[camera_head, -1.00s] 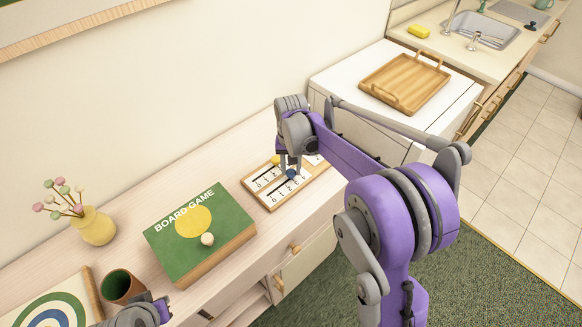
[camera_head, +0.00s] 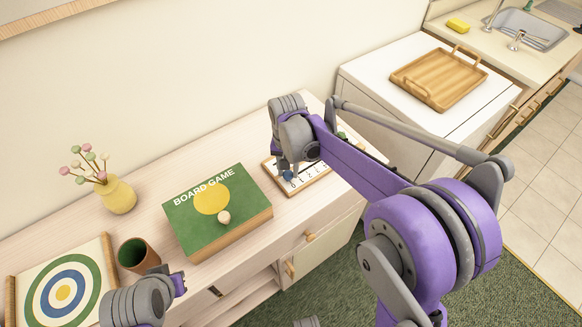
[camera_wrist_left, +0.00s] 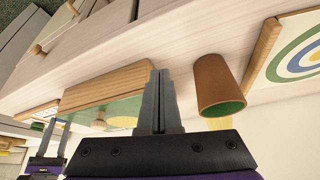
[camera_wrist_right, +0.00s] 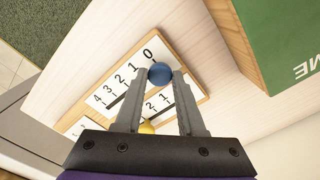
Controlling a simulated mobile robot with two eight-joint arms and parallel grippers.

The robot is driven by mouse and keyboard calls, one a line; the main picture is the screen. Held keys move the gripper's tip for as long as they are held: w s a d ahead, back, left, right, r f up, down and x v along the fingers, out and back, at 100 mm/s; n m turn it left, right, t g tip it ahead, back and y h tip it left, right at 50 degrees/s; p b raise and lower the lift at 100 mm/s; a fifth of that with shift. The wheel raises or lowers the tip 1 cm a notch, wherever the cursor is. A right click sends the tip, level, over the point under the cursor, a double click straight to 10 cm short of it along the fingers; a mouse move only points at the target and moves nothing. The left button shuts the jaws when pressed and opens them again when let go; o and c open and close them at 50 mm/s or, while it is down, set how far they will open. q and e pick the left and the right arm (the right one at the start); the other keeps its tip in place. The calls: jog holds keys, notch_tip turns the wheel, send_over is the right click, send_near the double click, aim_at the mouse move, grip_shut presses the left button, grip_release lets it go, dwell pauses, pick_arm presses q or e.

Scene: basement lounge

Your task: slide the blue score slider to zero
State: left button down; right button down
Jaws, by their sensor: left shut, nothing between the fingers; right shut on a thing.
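The score board (camera_head: 322,181) lies on the cabinet top, with two numbered rows; it also shows in the right wrist view (camera_wrist_right: 189,75). The round blue slider knob (camera_wrist_right: 160,73) is at the zero end of its row, beside the printed 0; in the head view the knob (camera_head: 288,176) is at the board's left end. My right gripper (camera_wrist_right: 160,78) is shut on the blue knob, a finger on each side. A yellow knob (camera_wrist_right: 147,127) is partly hidden behind that gripper. My left gripper (camera_head: 180,280) is shut and empty near the cup; its fingers show in the left wrist view (camera_wrist_left: 160,100).
A green board game box (camera_head: 190,222) with a pale knobbed piece (camera_head: 224,217) lies left of the score board. A brown cup (camera_head: 133,254), a target board (camera_head: 88,271) and a yellow vase (camera_head: 118,197) stand farther left. A wooden tray (camera_head: 438,78) is on the white unit at right.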

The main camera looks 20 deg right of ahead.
aim_at(287, 175)
jog(key=c, duration=0.8)
grip_release()
jog(key=shift+a, duration=0.25)
pick_arm(q)
jog(key=shift+a, duration=0.15)
pick_arm(e)
jog(key=o, duration=0.3)
jog(key=shift+a, duration=0.1)
jog(key=shift+r, duration=0.1)
pick_arm(q)
jog(key=shift+w+r+p, duration=0.1)
jog(key=shift+r+p, duration=0.25)
jog(key=shift+r, duration=0.05)
pick_arm(e)
notch_tip(287, 175, up, 11)
pick_arm(q)
jog(key=shift+w+r+p, duration=0.1)
jog(key=shift+r+p, duration=0.2)
jog(key=shift+r, duration=0.1)
pick_arm(e)
jog(key=s+d+f+n+t, duration=0.2)
jog(key=s+f, duration=0.1)
jog(key=s, duration=0.7)
jog(key=s+d+f+n+t, duration=0.2)
jog(key=s+f+n+t, duration=0.1)
jog(key=s, duration=0.8)
jog(key=shift+s+f, duration=0.2)
jog(key=shift+f, duration=0.55)
